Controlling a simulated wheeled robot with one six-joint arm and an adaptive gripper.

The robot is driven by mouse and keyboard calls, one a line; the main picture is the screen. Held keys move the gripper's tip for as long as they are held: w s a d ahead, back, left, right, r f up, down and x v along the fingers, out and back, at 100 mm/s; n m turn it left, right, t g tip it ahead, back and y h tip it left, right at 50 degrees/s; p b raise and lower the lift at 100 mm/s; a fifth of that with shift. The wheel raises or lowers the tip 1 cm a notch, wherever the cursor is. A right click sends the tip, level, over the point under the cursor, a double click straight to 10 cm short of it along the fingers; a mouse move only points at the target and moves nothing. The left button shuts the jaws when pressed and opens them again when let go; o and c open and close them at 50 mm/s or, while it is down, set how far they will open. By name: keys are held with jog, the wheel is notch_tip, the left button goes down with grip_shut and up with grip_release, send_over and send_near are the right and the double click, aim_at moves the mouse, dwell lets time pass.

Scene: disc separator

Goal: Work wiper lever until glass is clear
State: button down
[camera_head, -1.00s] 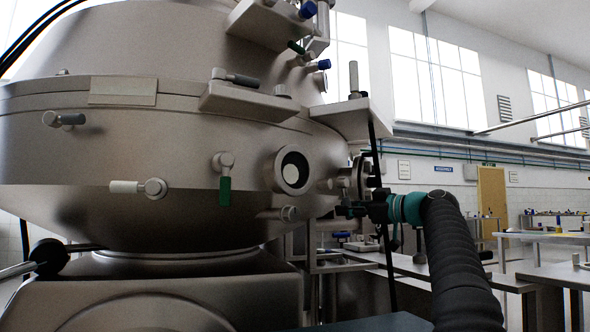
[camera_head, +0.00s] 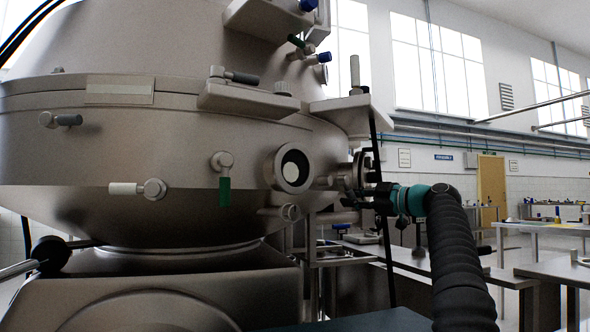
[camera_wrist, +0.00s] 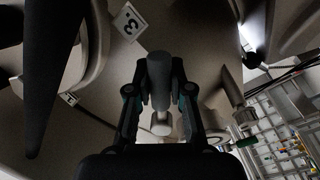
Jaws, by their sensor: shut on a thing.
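The large grey separator bowl (camera_head: 90,150) fills the left of the head view. A round sight glass (camera_head: 292,169) sits on its side, with a pale disc inside a dark ring; I cannot tell how clear the glass is. My gripper (camera_head: 362,202) is at the bowl's right side, right of the sight glass and beside a round flange. In the wrist view my gripper (camera_wrist: 160,92) has its fingers on both sides of the grey wiper lever (camera_wrist: 159,70) and is shut on it. A paler knob (camera_wrist: 161,124) shows below the lever's grip. The lever is too small to make out in the head view.
Several other handles stick out of the bowl, among them a green one (camera_head: 225,191) and a white-tipped one (camera_head: 126,188). A flat bracket (camera_head: 335,105) juts out above my gripper. Metal benches (camera_head: 545,270) stand to the right.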

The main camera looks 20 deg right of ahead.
jog(key=s+a+f+m+b, duration=0.1)
jog(key=m, duration=0.2)
jog(key=a+f+m+b, duration=0.1)
jog(key=m, duration=0.2)
jog(key=s+a+f+m+b, duration=0.1)
jog(key=a+m, duration=0.1)
jog(key=m, duration=0.2)
jog(key=shift+s, duration=0.35)
jog(key=c, duration=1)
grip_release()
jog(key=o, duration=0.7)
jog(key=shift+r, duration=0.2)
jog(key=shift+s, duration=0.1)
